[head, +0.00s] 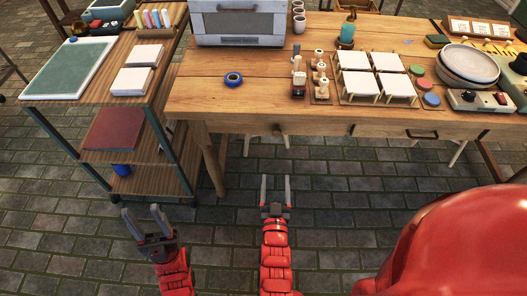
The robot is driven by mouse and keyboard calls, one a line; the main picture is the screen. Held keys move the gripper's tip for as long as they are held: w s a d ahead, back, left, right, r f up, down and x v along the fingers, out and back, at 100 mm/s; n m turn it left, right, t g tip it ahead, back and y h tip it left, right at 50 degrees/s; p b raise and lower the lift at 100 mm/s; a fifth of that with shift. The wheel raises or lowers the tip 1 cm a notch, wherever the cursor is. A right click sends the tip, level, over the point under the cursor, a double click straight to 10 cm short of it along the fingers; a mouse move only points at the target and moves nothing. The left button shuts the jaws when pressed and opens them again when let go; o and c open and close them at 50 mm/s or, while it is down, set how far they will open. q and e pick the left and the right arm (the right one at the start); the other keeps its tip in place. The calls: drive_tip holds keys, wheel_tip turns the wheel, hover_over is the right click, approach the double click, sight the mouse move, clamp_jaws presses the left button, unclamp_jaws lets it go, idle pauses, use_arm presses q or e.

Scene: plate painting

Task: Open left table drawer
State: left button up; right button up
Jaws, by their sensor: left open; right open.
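The wooden work table (215,104) stands ahead of me, with its front face toward me. A small knob-like part (278,131) shows on the left part of that face. A dark handle (421,135) is further right. The drawer outlines are hard to make out, and no drawer is visibly pulled out. My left gripper (141,209) is open and empty, low at the left, over the floor in front of the shelf cart. My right gripper (275,178) is open and empty, pointing at the table front below the knob-like part, apart from it.
A wooden shelf cart (100,98) stands left of the table, close to its left leg (214,165). The tabletop holds a blue tape roll (233,79), a grey oven-like box (238,22), white square-topped stands (355,61) and plates (467,62). The brick floor before the table is clear.

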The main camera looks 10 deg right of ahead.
sight(277, 135)
drive_tip(key=x, duration=1.7)
drive_tip(key=shift+w+d+b, duration=0.1)
drive_tip(key=shift+d+b, duration=0.1)
drive_tip(key=shift+b, duration=0.15)
drive_tip(key=shift+c, duration=0.4)
clamp_jaws()
